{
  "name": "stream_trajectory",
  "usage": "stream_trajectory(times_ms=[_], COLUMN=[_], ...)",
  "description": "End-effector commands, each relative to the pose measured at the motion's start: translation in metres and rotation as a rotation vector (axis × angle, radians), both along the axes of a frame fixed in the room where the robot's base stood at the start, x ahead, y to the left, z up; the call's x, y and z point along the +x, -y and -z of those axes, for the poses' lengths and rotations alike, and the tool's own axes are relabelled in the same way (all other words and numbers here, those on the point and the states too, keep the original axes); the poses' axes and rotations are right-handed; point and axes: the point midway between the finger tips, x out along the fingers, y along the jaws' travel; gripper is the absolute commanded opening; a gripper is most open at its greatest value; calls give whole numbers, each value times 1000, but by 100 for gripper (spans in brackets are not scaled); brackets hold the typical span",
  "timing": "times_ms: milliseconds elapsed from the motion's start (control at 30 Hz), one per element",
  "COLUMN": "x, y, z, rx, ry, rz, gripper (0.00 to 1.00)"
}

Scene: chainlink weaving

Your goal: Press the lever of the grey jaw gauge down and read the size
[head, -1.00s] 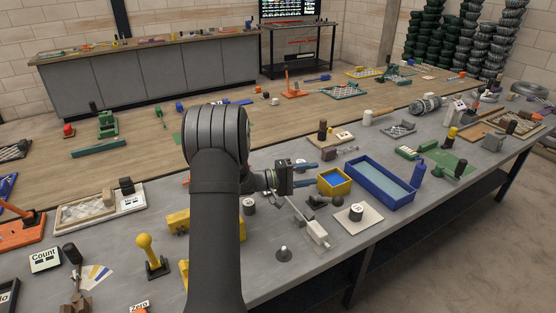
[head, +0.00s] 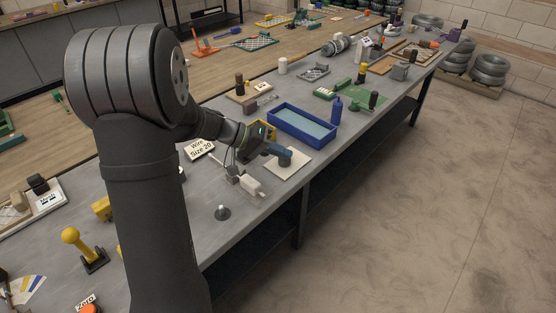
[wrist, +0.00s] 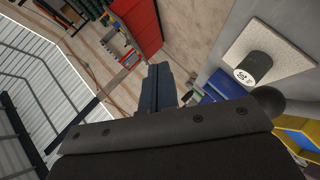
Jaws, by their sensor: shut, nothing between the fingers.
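A pale grey device with a block and thin bars (head: 251,186), which looks like the jaw gauge, sits on the grey bench just below my gripper in the head view. I cannot make out its lever clearly there. A dark round knob (wrist: 268,100) shows in the wrist view, perhaps the lever's end. A white sign (head: 199,149) behind the gauge reads "Wire Size 20". My gripper (head: 285,153) is shut and empty, right of the gauge, over or beside a pale plate (head: 291,168). Its blue fingers (wrist: 160,85) lie together in the wrist view.
A dark cylinder with a white labelled end (wrist: 253,68) stands on the pale plate. A blue tray (head: 302,128) and a yellow box (head: 268,132) lie close behind. A small grey knobbed piece (head: 222,212) stands in front. The bench's front edge is close by.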

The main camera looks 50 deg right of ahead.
Motion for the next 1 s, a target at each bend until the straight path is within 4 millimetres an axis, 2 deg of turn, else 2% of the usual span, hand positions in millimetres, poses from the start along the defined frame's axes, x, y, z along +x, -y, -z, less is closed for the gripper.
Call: stream_trajectory(times_ms=[33,200,400,600,733,867,1000], x=[-24,-78,-113,-108,-96,-82,-71], y=[3,-3,-11,-39,-48,-47,-30], z=[8,37,58,97,110,115,111], rx=[46,204,342,579,735,884,1026], ry=[55,282,595,798,950,1130,1360], rz=[93,388,708,1015,1199,1367,1522], gripper=[0,0,0,0,0,0,0])
